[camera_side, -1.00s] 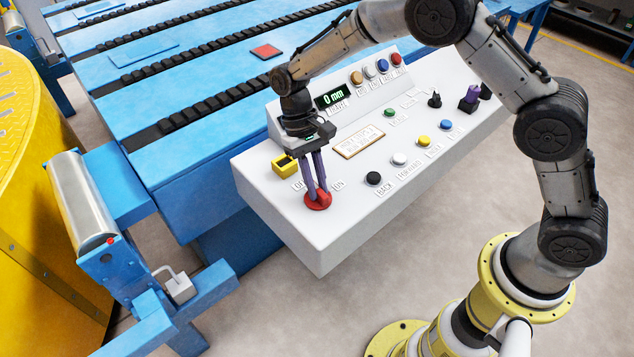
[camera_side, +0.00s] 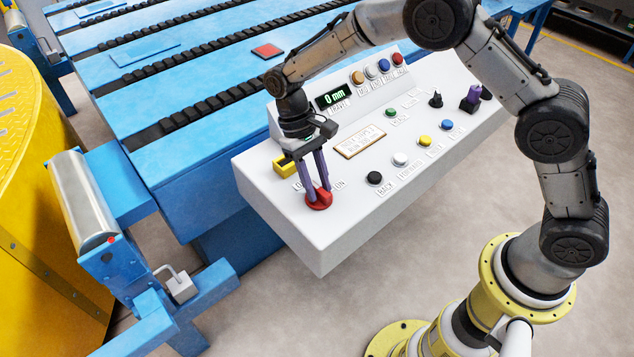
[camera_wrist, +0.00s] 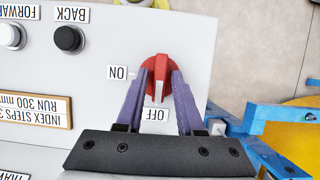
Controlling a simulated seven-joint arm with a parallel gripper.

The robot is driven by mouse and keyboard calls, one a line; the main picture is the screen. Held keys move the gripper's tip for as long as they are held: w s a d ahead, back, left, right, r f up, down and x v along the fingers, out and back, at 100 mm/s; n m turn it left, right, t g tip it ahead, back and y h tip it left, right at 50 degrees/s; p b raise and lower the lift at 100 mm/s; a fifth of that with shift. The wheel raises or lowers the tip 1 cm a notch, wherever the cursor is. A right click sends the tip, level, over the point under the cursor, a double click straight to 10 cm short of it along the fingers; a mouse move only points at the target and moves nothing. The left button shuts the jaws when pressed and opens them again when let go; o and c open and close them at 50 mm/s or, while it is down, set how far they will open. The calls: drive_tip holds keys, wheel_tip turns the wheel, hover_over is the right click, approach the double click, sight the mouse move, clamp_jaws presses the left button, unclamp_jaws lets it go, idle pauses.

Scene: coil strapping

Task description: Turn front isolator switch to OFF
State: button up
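The red isolator switch (camera_side: 319,200) is at the near left corner of the white control console. In the wrist view the red switch (camera_wrist: 158,78) has a raised handle with a white pointer mark, which points at the OFF label (camera_wrist: 155,114). The ON label (camera_wrist: 118,72) is to its left. My gripper (camera_side: 317,189) is down at the switch. Its two purple fingers (camera_wrist: 161,75) stand on either side of the handle, spread apart, with visible gaps between them and the handle.
The white console (camera_side: 300,232) also carries black, white, yellow and blue buttons (camera_side: 425,141) to the right and a yellow block (camera_side: 283,167) behind my gripper. A raised panel with a display (camera_side: 333,96) stands at the back. Blue conveyor beds (camera_side: 150,160) lie to the left.

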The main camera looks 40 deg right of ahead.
drive_tip(key=shift+o, duration=0.5)
drive_tip(key=v, duration=1.3)
drive_tip(key=shift+r, duration=0.35)
drive_tip(key=shift+w, duration=0.1)
